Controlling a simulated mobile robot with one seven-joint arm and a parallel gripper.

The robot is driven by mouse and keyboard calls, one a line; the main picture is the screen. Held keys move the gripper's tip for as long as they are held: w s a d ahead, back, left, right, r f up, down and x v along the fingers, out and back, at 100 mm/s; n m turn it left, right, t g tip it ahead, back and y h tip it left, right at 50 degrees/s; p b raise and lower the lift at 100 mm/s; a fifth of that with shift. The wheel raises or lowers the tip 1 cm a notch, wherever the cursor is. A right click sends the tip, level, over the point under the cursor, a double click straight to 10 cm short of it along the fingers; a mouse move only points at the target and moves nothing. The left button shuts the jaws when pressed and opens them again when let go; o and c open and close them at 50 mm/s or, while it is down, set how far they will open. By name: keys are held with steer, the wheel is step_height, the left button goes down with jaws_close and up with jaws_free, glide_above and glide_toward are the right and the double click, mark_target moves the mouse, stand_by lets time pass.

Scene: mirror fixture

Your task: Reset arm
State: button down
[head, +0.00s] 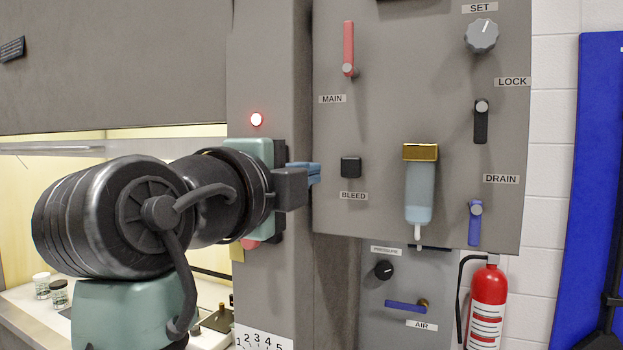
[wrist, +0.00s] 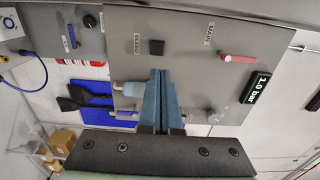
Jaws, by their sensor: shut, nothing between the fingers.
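My gripper (head: 312,172) is left of the grey panel (head: 400,110) in the head view, beside the black BLEED button (head: 351,166). Its blue fingers lie together and hold nothing. The wrist view shows the shut fingers (wrist: 161,75) pointing toward the panel, below the BLEED button (wrist: 157,47) in that picture. I cannot tell how far the tips are from the panel. Part of my arm hides the left side of the scene.
The panel carries a red MAIN lever (head: 348,48), SET knob (head: 481,36), black LOCK lever (head: 481,122), blue DRAIN lever (head: 475,222) and gold-topped bowl (head: 420,185). Below are a blue AIR lever (head: 405,307) and red extinguisher (head: 488,300). A display (wrist: 255,88) reads 1.0 bar.

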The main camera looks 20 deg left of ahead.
steer(key=s+d+r+n+t, duration=0.4)
steer(key=s+d+n+t, duration=0.5)
steer(key=s+d+n, duration=0.4)
steer(key=d+n, duration=0.4)
steer(key=n, duration=0.1)
steer(key=shift+s+r+y, duration=0.15)
steer(key=shift+s+y, duration=0.15)
